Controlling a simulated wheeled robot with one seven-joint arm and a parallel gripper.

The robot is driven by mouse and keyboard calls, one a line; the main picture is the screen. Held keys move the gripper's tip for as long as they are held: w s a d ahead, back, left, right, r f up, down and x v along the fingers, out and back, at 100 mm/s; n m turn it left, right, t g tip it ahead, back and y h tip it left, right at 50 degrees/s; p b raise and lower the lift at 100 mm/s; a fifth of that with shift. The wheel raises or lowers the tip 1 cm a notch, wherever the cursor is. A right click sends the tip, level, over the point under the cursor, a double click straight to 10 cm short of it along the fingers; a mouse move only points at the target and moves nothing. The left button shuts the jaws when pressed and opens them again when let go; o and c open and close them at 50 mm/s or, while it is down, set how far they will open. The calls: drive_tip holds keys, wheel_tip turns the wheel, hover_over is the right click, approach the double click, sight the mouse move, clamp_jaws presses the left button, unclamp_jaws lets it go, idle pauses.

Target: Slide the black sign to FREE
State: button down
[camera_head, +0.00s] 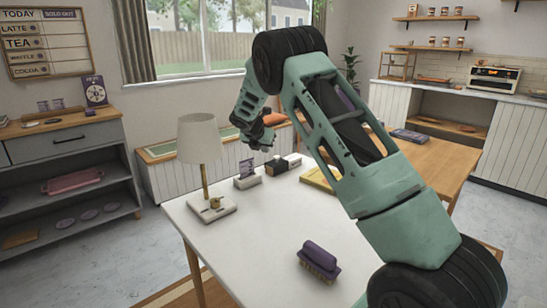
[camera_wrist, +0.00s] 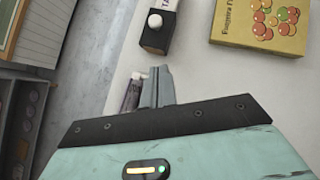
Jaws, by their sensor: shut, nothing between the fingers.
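The black sign is a small dark block (camera_wrist: 157,32) with a round white knob, at the top of the wrist view. A pale strip with the letters "TA" shows at its far end; the rest is cut off. In the head view the black sign (camera_head: 277,167) lies near the back edge of the white table. My gripper (camera_wrist: 160,75) is shut and empty, with its fingertips short of the block in the wrist view. In the head view my gripper (camera_head: 266,148) hangs above the table's back edge, near the sign; contact is not visible.
A purple card in a stand (camera_head: 247,174) is left of the sign. A lamp (camera_head: 199,140) stands further left on the white table (camera_head: 250,245). A yellow box with fruit pictures (camera_wrist: 258,22) lies right of the sign. A purple brush (camera_head: 319,258) lies in front.

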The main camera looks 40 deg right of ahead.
approach(276, 161)
drive_tip(key=f, duration=0.2)
drive_tip(key=shift+s+a+f, duration=0.25)
drive_tip(key=shift+f, duration=0.15)
drive_tip(key=shift+w+d+f, duration=0.1)
drive_tip(key=shift+w+d, duration=0.2)
drive_tip(key=shift+d, duration=0.25)
drive_tip(key=shift+w+d+f, duration=0.1)
drive_tip(key=shift+w+d, duration=0.15)
drive_tip(key=shift+d, duration=0.25)
drive_tip(key=shift+w+d+f, duration=0.15)
drive_tip(key=shift+w+d, duration=0.2)
drive_tip(key=shift+d, duration=0.35)
